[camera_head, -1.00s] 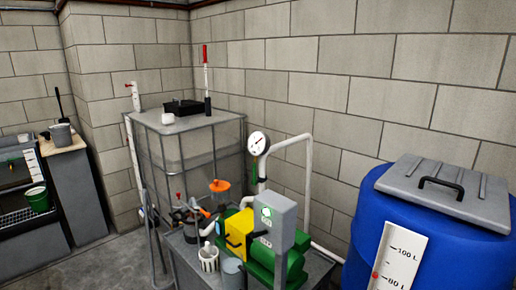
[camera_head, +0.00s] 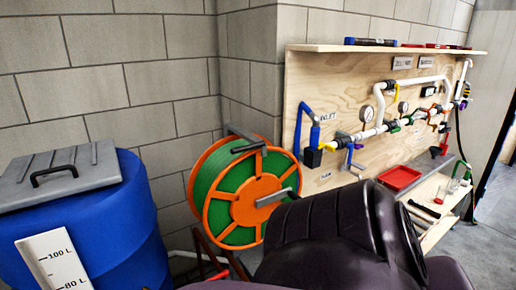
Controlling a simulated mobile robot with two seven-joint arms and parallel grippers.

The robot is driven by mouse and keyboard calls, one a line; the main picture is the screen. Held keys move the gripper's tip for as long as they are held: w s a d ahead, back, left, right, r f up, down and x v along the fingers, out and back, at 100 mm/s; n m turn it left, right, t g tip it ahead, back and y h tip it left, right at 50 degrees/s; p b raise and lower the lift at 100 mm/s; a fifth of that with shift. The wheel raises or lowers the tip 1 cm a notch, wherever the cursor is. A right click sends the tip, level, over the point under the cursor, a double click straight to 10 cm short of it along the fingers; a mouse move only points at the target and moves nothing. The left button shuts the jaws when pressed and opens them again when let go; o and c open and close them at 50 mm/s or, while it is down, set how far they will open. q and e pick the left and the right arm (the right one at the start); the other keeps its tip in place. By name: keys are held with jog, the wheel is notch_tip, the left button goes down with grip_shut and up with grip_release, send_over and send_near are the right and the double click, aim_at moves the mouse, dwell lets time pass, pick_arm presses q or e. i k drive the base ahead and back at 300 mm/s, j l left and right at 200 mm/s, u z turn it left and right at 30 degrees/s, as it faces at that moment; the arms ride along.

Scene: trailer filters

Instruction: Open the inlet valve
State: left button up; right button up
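A plywood board (camera_head: 305,75) stands against the wall at the right, with pipes, gauges and valves on it. A label reading INLET (camera_head: 328,119) is at its left side, beside a blue pipe (camera_head: 305,122). Below the label, a yellow lever handle (camera_head: 327,147) sticks out by a black fitting at the left end of the pipe line. The handle is small here, and I cannot tell the valve's state. Neither of my grippers is in view.
An orange and green hose reel (camera_head: 217,172) stands left of the board, and a blue barrel (camera_head: 135,222) with a grey lid is at the far left. A red tray (camera_head: 400,178) lies on a shelf under the board. A large dark form hides the lower middle.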

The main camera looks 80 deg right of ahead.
aim_at(350, 155)
jog(key=k+l+z, duration=0.4)
jog(key=j+z, duration=0.1)
jog(key=z, duration=2.5)
